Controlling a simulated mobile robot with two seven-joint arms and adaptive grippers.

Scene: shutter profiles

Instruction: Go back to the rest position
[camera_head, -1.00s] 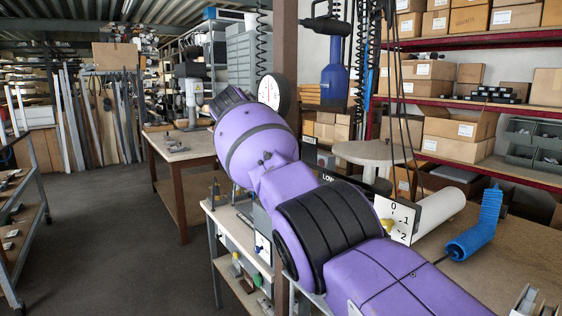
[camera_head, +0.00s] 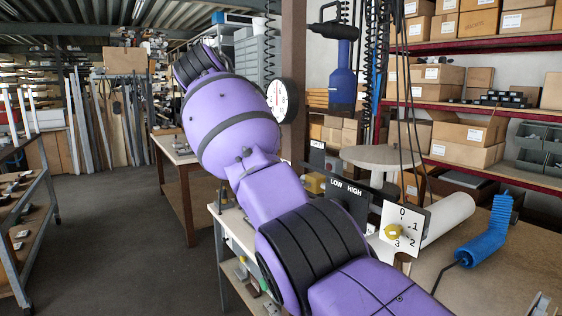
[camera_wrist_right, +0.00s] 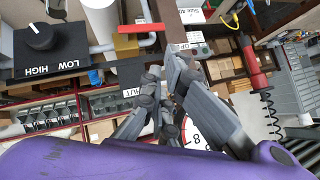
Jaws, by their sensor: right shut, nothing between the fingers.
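My right arm (camera_head: 275,192) comes in from the bottom right of the head view and reaches up and left over the bench. Its gripper does not show there. In the right wrist view my right gripper (camera_wrist_right: 166,72) is shut, with its grey fingers together and nothing between them. A gauge with a white face (camera_wrist_right: 201,136) is partly hidden behind the fingers. My left arm and gripper are not in view.
A LOW/HIGH panel (camera_head: 348,197), a 0-to-3 dial plate (camera_head: 404,221) and a blue roller (camera_head: 488,243) are on the bench (camera_head: 522,269) beside my arm. A round gauge (camera_head: 281,99) and a post (camera_head: 293,60) stand close behind it. Open floor (camera_head: 120,245) lies left.

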